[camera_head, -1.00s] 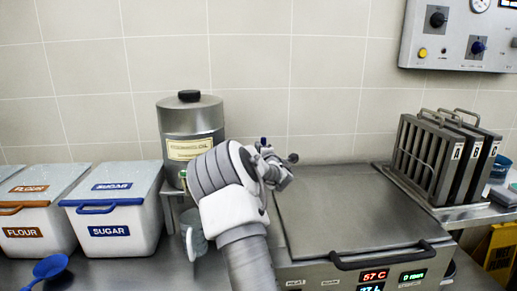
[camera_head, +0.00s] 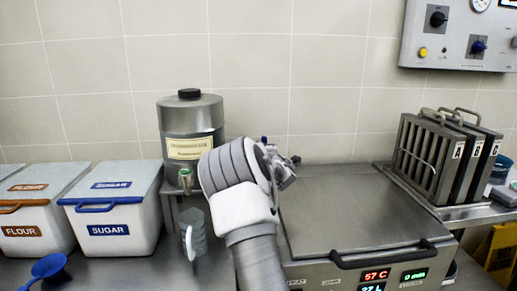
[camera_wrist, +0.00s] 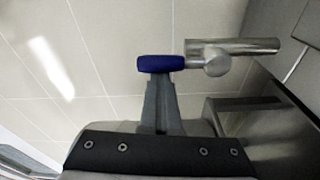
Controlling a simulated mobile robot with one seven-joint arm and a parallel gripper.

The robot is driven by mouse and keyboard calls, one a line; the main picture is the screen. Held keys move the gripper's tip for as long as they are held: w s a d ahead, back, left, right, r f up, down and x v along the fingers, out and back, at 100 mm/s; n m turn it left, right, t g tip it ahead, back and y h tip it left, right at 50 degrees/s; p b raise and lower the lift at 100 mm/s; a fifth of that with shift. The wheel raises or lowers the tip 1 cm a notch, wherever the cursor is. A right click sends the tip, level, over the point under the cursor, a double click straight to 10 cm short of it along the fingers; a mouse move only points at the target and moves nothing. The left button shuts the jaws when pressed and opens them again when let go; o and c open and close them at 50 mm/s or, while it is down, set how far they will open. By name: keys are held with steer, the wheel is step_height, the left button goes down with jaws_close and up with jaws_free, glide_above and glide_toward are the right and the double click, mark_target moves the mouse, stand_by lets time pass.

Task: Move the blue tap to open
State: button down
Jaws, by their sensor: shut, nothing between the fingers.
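The blue tap handle (camera_wrist: 160,63) sits on a metal tap with a horizontal spout (camera_wrist: 238,47) in the wrist view. In the head view only a small blue bit of the handle (camera_head: 264,139) shows above my wrist, with part of the tap beside it. My gripper (camera_wrist: 161,82) is shut and empty. Its fingertips are right at the lower edge of the blue handle in the wrist view; I cannot tell if they touch it. My arm hides the fingers and most of the tap in the head view.
A closed steel lid (camera_head: 360,212) lies to the right. A rack of lettered panels (camera_head: 440,158) stands farther right. Flour (camera_head: 35,225) and sugar bins (camera_head: 112,212) stand left.

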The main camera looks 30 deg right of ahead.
steer(key=s+d+f+m+h+b, duration=0.2)
steer(key=d+m+b, duration=0.4)
steer(key=m, duration=0.6)
steer(key=shift+s+d+f+m+b, duration=0.35)
steer(key=shift+s+f+b, duration=0.35)
steer(key=shift+b, duration=0.55)
steer(key=shift+w+f, duration=0.1)
step_height(320, 180, up, 4)
steer(key=r+p, duration=0.1)
steer(key=f+p+v, duration=0.1)
steer(key=v, duration=0.8)
steer(key=shift+a+f, duration=0.35)
steer(key=shift+a, duration=0.1)
